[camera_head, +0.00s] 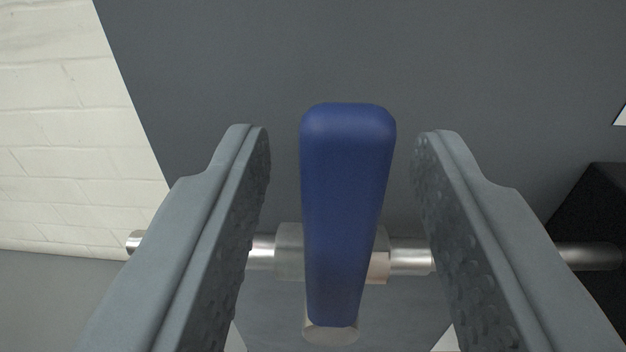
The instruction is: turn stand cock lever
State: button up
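The blue cock lever (346,200) stands between the two fingers of my gripper (342,145), in the middle of the view. Its rounded end is at the top, and its lower end meets a pale metal fitting (330,332). The fingers are grey with dimpled inner pads. My gripper is open, with a visible gap on each side of the lever, and neither finger appears to touch it. A metal valve body (290,252) sits behind the lever on a horizontal pipe (411,258). The lever hides the middle of the valve body.
A plain dark grey panel (400,50) fills the background. A white brick wall (60,130) is at the left. A black block (595,215) stands at the right, near the pipe's right end. The pipe passes behind both fingers.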

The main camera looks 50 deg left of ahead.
jog(key=shift+s, duration=0.1)
jog(key=shift+v, duration=0.9)
jog(key=shift+d, duration=0.15)
jog(key=v, duration=0.5)
jog(key=shift+s+d, duration=0.25)
jog(key=shift+s, duration=0.05)
jog(key=shift+s, duration=0.1)
dwell(0.4)
jog(key=s+d+f+m+t+h, duration=0.1)
jog(key=s+d+f+m+h, duration=0.2)
jog(key=s+f, duration=0.6)
jog(key=s+d+f+m+t+h, duration=0.2)
jog(key=s+d+f+h, duration=0.3)
jog(key=s+f, duration=0.4)
jog(key=s+d+f+m+t+h, duration=0.1)
jog(key=s+d+f+m+h, duration=0.2)
jog(key=s+f, duration=0.6)
jog(key=s+d+h, duration=0.1)
jog(key=s+d, duration=0.1)
jog(key=s, duration=0.2)
jog(key=shift+d+f+m+t+h, duration=0.15)
jog(key=shift+d+m+t+h, duration=0.15)
jog(key=shift+m+h, duration=0.1)
